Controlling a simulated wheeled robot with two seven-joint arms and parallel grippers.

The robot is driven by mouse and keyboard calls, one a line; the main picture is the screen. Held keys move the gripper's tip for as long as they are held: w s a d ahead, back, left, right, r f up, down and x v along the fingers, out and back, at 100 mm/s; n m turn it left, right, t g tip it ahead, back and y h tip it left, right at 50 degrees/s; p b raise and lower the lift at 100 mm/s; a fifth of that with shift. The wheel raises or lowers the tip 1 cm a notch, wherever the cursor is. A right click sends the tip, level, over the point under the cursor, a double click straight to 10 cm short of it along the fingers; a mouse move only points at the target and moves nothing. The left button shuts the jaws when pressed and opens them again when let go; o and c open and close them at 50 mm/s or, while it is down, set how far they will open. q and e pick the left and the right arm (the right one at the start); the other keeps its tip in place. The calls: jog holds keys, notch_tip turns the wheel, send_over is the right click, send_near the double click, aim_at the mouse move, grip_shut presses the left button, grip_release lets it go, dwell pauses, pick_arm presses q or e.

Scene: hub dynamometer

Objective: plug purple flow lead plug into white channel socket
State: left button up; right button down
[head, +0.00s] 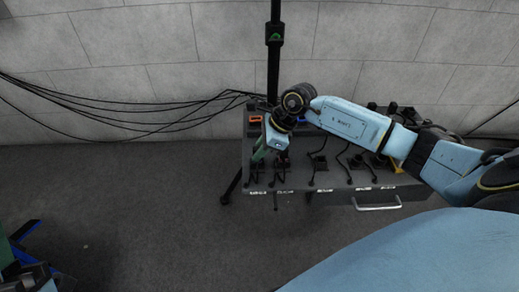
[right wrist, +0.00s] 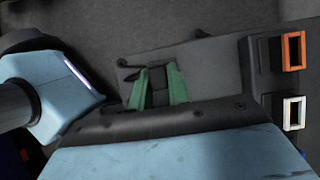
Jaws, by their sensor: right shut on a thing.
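My right gripper (head: 259,155) reaches down over the left part of the grey console. In the right wrist view its green fingers (right wrist: 158,88) are shut on a small dark plug body (right wrist: 158,76). No purple shows on it, so I cannot tell its colour mark. The white-framed socket (right wrist: 294,112) is at the right of the right wrist view, apart from the fingers. In the head view I cannot make out the white socket; my arm covers that area.
An orange-framed socket (right wrist: 293,50) sits beside the white one and also shows in the head view (head: 255,118). Several black leads (head: 318,160) stand along the console's front (head: 330,200). A black pole (head: 274,60) rises behind, with loose cables (head: 130,118) to its left. Open floor lies left.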

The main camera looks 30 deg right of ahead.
jog(key=shift+r, duration=0.15)
jog(key=shift+r+p, duration=2.8)
jog(key=shift+r, duration=0.7)
jog(key=w+d+b, duration=0.4)
jog(key=w+b, duration=0.1)
jog(key=w, duration=0.1)
jog(key=shift+w, duration=0.3)
jog(key=shift+d, duration=0.1)
jog(key=s+d, duration=0.4)
jog(key=d, duration=0.2)
